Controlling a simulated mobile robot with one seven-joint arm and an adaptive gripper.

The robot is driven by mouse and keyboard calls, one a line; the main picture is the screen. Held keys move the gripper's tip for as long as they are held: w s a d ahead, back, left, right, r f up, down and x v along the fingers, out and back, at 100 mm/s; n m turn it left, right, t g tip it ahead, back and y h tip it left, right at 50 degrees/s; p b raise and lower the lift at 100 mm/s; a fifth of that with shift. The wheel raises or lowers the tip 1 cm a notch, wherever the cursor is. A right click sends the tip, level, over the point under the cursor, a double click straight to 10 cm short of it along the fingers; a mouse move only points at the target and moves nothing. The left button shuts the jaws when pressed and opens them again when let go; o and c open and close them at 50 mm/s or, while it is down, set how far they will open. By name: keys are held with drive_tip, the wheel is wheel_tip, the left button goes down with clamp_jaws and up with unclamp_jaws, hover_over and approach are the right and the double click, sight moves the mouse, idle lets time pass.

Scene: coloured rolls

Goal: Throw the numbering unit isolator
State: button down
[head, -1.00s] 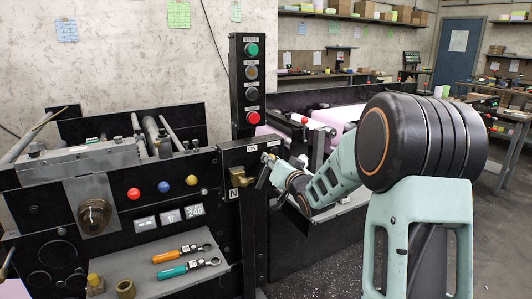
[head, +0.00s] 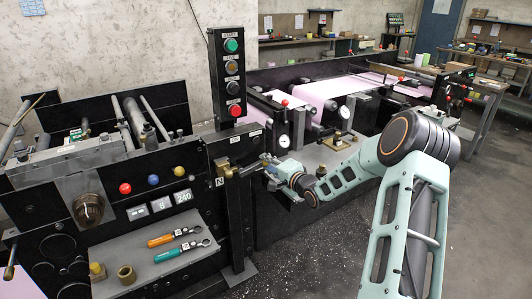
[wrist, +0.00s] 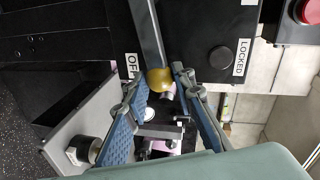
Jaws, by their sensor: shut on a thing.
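The isolator is a black box (head: 235,148) beside the button column, with a white label at its top and a brass hub (head: 225,171) on its front. A grey lever arm (wrist: 147,32) shows in the wrist view and ends in a brass knob (wrist: 159,80). My gripper (head: 267,164) is at the lever's outer end, right of the hub. In the wrist view my gripper (wrist: 160,77) has its two blue-padded fingers shut on the knob, one on each side. Labels reading OFF (wrist: 132,66) and LOCKED (wrist: 240,57) lie either side.
The button column (head: 228,75) rises just above the isolator. A grey shelf (head: 130,262) at front left holds orange and teal tools and brass pieces. Press rollers with a pink web (head: 320,92) stand behind my arm. Open floor lies at right.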

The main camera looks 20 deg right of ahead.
drive_tip(key=shift+d+f+m+p, duration=0.1)
drive_tip(key=shift+f+m+p, duration=0.45)
drive_tip(key=shift+f+m, duration=0.3)
drive_tip(key=shift+f, duration=0.1)
drive_tip(key=c, duration=1.6)
unclamp_jaws()
drive_tip(key=v, duration=1.2)
drive_tip(key=shift+d, duration=0.2)
drive_tip(key=shift+w, duration=0.1)
